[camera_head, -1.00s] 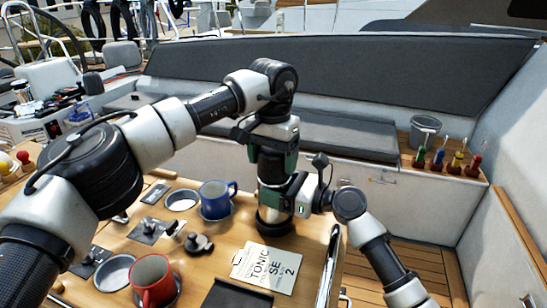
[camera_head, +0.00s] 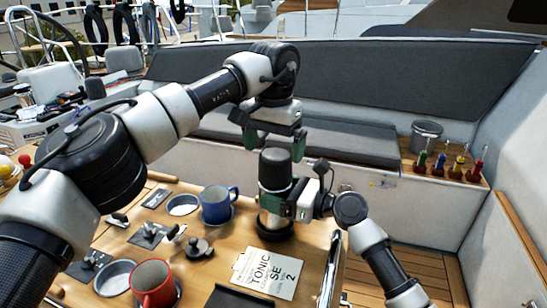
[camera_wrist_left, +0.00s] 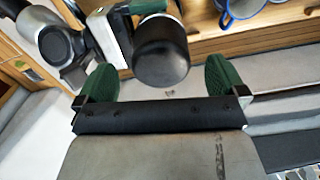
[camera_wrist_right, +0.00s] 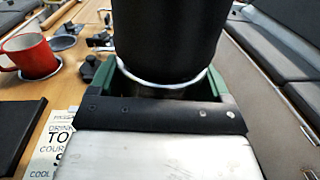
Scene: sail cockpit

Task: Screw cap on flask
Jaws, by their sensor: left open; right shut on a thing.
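The flask (camera_head: 270,221) stands upright on the wooden table in the head view. Its dark cap (camera_head: 275,166) sits on top; how tightly it is seated cannot be told. My right gripper (camera_head: 284,204) is shut on the flask's body below the cap, and the right wrist view shows its green fingers on both sides of the flask. My left gripper (camera_head: 272,146) is open and empty just above the cap. In the left wrist view the cap (camera_wrist_left: 162,52) shows beyond and between the spread green fingertips, apart from them.
A blue mug (camera_head: 216,203), a red mug (camera_head: 152,284), a dark lid-like piece (camera_head: 198,247) and a printed card (camera_head: 268,274) are on the table. A grey bucket (camera_head: 425,137) and several coloured-handled tools stand on the right ledge.

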